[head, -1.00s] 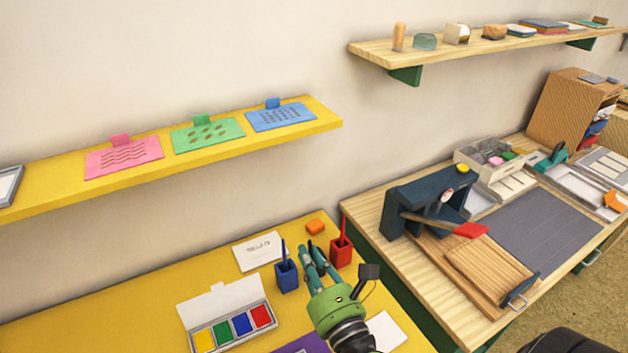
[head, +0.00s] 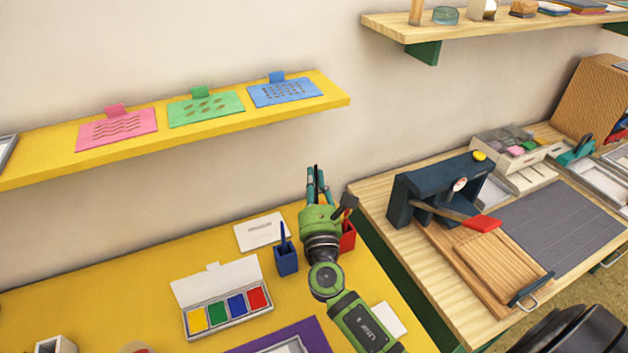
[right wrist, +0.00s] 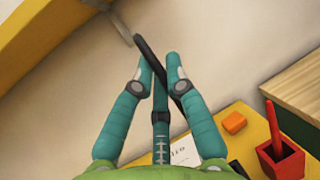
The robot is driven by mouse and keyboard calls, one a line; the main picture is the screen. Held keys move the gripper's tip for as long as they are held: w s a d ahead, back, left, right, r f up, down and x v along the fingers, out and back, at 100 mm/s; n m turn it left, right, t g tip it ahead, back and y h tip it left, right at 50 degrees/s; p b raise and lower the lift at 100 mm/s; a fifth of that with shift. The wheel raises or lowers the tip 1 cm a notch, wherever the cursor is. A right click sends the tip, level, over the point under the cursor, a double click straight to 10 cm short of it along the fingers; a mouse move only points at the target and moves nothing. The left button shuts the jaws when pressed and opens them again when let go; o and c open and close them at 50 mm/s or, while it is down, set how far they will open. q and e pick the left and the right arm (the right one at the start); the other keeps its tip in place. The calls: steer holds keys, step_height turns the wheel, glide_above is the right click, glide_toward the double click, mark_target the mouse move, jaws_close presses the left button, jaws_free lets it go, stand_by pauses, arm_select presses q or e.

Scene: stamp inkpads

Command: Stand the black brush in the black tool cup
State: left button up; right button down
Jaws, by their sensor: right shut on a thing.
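My right gripper (head: 318,172) is raised above the back of the yellow table, near the wall. In the right wrist view its teal fingers (right wrist: 160,68) are shut on the black brush (right wrist: 147,50), a thin dark stick that slants between the fingertips. In the head view only a little dark stick shows between the fingers. I cannot clearly make out the black tool cup. A small dark shape (right wrist: 237,168) at the lower edge of the right wrist view, left of the red cup, may be it. My left gripper is not in view.
A blue cup (head: 286,262) with a blue brush stands left of my right arm; a red cup (head: 348,238) is partly hidden behind it. An orange block (right wrist: 233,122) lies nearby. A paint box (head: 222,300) lies at front left. A yellow shelf (head: 180,130) hangs above.

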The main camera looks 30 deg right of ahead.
step_height(320, 180, down, 10)
steer(key=b, duration=0.9)
steer(key=shift+f, duration=0.15)
steer(key=c, duration=1.2)
jaws_free()
steer(key=shift+s, duration=0.1)
steer(key=v, duration=1.2)
